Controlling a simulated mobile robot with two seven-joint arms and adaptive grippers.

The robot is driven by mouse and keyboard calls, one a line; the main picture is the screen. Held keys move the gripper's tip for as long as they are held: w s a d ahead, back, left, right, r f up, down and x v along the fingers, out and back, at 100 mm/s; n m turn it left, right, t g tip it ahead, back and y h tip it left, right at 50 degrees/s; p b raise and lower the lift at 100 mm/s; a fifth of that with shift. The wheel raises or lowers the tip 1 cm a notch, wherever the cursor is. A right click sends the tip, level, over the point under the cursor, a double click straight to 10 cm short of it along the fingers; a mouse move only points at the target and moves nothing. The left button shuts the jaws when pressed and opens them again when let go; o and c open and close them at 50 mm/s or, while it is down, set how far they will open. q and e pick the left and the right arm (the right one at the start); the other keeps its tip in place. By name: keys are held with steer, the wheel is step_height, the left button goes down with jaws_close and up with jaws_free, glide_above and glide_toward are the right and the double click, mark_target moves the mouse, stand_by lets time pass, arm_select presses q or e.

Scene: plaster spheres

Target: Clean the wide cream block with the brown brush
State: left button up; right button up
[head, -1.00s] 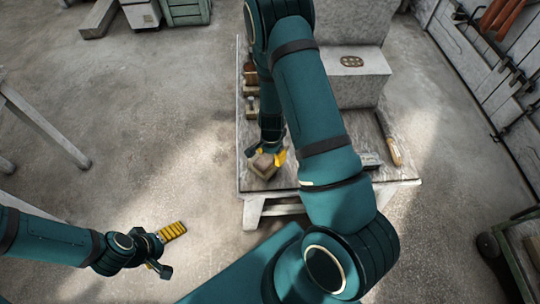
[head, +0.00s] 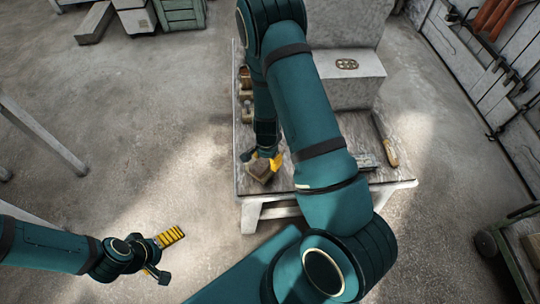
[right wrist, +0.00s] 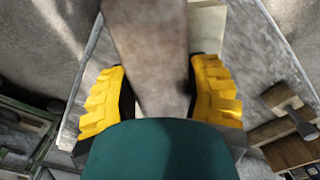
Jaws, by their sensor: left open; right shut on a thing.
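My right gripper (head: 262,158) is low over the front left of the table, its yellow fingers pointing down. In the right wrist view it is shut on the brown brush (right wrist: 147,40), a long brown-grey body between the yellow fingers. The wide cream block (right wrist: 207,28) shows as a pale strip beside and behind the brush; the brush hides the rest. I cannot tell whether they touch. In the head view a small brownish shape sits beneath the fingers; brush and block are hard to separate there. My left gripper (head: 168,255) is open and empty, away from the table.
The table (head: 245,187) carries a large grey stone block (head: 350,85), a wooden-handled tool (head: 385,140) at the right and several small brown items (head: 246,92) along the left edge. My right arm hides the middle. Open floor lies to the left.

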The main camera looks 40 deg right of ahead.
steer(key=shift+s+a, duration=0.15)
steer(key=shift+a, duration=0.45)
steer(key=shift+s+a, duration=0.15)
steer(key=shift+a, duration=0.45)
steer(key=shift+f, duration=0.1)
steer(key=shift+d, duration=0.1)
steer(key=shift+w+d, duration=0.25)
steer(key=shift+d, duration=0.8)
steer(key=shift+w+d, duration=0.25)
steer(key=shift+d, duration=0.8)
steer(key=shift+a, duration=0.15)
steer(key=shift+s+a, duration=0.25)
steer(key=shift+a, duration=0.8)
steer(key=shift+s+a, duration=0.25)
steer(key=shift+a, duration=0.75)
